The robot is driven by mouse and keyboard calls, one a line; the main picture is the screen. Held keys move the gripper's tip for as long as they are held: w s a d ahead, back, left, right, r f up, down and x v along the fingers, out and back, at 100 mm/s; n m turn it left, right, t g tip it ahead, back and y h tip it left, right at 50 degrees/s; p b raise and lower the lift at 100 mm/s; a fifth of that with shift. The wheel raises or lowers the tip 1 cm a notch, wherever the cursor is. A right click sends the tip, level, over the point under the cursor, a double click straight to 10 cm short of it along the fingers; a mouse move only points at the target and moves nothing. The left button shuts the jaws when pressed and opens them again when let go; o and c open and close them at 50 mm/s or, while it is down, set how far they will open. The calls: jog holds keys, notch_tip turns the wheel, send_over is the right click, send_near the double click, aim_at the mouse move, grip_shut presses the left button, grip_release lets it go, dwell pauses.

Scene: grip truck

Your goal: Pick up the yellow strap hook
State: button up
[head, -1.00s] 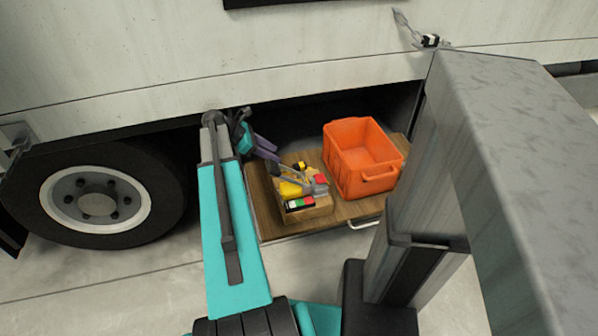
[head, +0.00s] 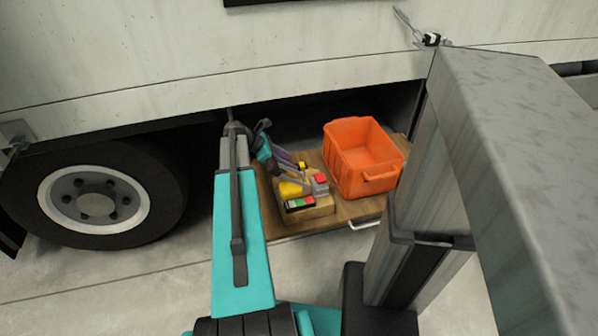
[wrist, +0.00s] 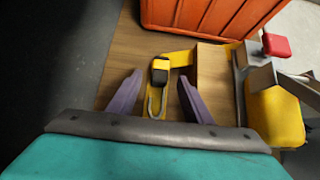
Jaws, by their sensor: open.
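The yellow strap hook (wrist: 160,71) lies on the wooden shelf, with a black and yellow body, a yellow strap beside it and a thin hook end pointing toward my wrist. In the head view the hook (head: 303,165) is a small yellow and black spot behind the wooden box. My gripper (wrist: 159,77) is open, with one purple finger on each side of the hook in the wrist view. The fingers look apart from it; I cannot tell their exact height above the shelf.
An orange crate (head: 352,183) stands right of the hook. A wooden box (head: 318,212) with yellow, red and grey tools sits close in front, near my right finger in the wrist view. The truck body (head: 200,60) overhangs the wooden shelf (head: 365,208).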

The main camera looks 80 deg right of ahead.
jog(key=shift+b+x, duration=0.7)
jog(key=shift+x, duration=1.9)
jog(key=shift+a, duration=0.1)
grip_shut()
jog(key=shift+r, duration=0.15)
notch_tip(320, 180, up, 10)
jog(key=shift+f+p, duration=0.1)
jog(key=shift+p, duration=1)
